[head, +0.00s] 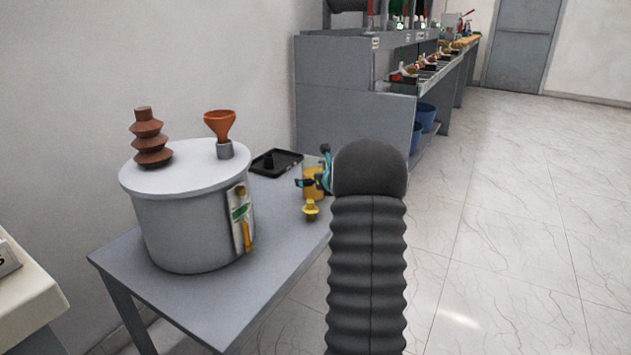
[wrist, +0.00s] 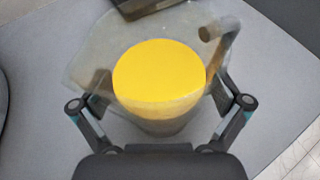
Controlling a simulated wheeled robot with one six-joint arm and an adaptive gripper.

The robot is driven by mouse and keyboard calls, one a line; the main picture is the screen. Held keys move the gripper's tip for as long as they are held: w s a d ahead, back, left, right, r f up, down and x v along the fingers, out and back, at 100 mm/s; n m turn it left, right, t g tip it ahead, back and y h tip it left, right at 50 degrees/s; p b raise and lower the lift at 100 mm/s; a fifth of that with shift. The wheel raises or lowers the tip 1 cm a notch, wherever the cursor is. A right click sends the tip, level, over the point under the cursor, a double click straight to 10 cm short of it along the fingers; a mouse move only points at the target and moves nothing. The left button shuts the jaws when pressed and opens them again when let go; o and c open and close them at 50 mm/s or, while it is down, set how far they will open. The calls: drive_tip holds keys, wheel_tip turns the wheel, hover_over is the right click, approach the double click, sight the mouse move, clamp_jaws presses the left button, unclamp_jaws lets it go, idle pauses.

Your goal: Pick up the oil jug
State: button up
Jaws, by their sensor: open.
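The oil jug (wrist: 158,72) is a clear vessel with yellow oil inside, seen from above in the wrist view. Its handle is at the upper right there. In the head view the jug (head: 314,188) stands near the right edge of the grey table, partly covered by my arm. My gripper (wrist: 160,88) is open, with one finger on each side of the jug. Whether the fingers touch it I cannot tell. In the head view my gripper (head: 317,180) shows as teal and dark parts around the jug.
A grey transformer tank (head: 190,225) with a brown bushing (head: 150,138) and orange funnel (head: 220,126) stands left on the table (head: 275,265). A black tray (head: 290,158) lies behind the jug. Floor at right is clear.

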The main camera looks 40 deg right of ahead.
drive_tip(key=shift+r, duration=0.1)
drive_tip(key=c, duration=1.6)
